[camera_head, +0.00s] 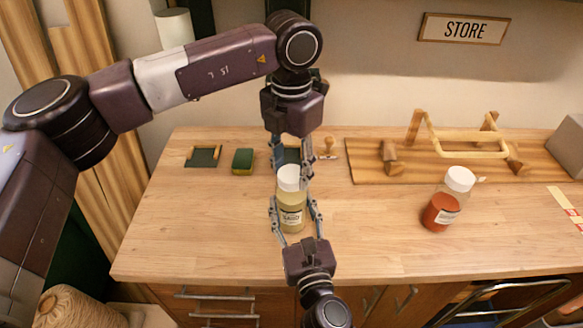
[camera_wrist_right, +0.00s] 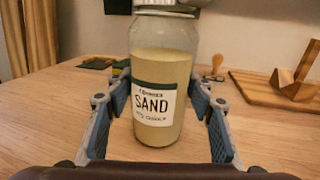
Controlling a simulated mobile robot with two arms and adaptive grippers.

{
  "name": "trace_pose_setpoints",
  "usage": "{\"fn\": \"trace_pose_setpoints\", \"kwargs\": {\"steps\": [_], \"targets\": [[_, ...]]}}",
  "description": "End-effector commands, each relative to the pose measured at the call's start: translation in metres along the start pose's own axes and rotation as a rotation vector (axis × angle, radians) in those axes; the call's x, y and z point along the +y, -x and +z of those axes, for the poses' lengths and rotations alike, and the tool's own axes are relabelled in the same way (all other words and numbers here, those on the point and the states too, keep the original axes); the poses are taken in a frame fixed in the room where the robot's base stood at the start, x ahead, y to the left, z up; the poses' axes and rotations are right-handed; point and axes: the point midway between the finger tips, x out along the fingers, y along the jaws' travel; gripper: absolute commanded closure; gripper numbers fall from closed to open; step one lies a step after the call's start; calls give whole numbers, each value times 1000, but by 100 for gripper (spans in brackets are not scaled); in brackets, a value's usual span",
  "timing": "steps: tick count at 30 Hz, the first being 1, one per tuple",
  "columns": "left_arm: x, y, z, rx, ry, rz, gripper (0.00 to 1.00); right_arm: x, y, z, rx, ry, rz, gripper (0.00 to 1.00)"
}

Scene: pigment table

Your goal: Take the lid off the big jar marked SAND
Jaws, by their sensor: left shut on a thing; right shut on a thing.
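The big jar marked SAND (camera_head: 291,215) stands upright on the table, filled with pale yellow sand. Its label faces me in the right wrist view (camera_wrist_right: 154,103). The white lid (camera_head: 289,178) sits at the top of the jar. My left gripper (camera_head: 292,173) comes down from above, its fingers shut on the lid. My right gripper (camera_head: 292,208) reaches in from the front edge, its fingers shut on the jar's body from both sides. In the right wrist view only the lower part of the lid (camera_wrist_right: 165,11) shows, at the top edge.
Another white-lidded jar (camera_head: 441,211) with red contents stands to the right. Behind are a green sponge-like block (camera_head: 243,161), a dark green pad (camera_head: 203,156), a wooden stamp (camera_head: 329,147) and a wooden board with a rack (camera_head: 362,166). The table's left front is clear.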

Motion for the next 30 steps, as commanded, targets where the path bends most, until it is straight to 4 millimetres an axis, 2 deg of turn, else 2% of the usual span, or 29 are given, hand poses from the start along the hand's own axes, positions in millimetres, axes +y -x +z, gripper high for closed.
{"fn": "trace_pose_setpoints", "kwargs": {"steps": [24,30], "targets": [[4,2,2,-12,1492,0,89,3,1,2,-5,1,6,100],[4,2,2,-13,1798,-1,89,3,1,2,-5,1,6,100]]}}
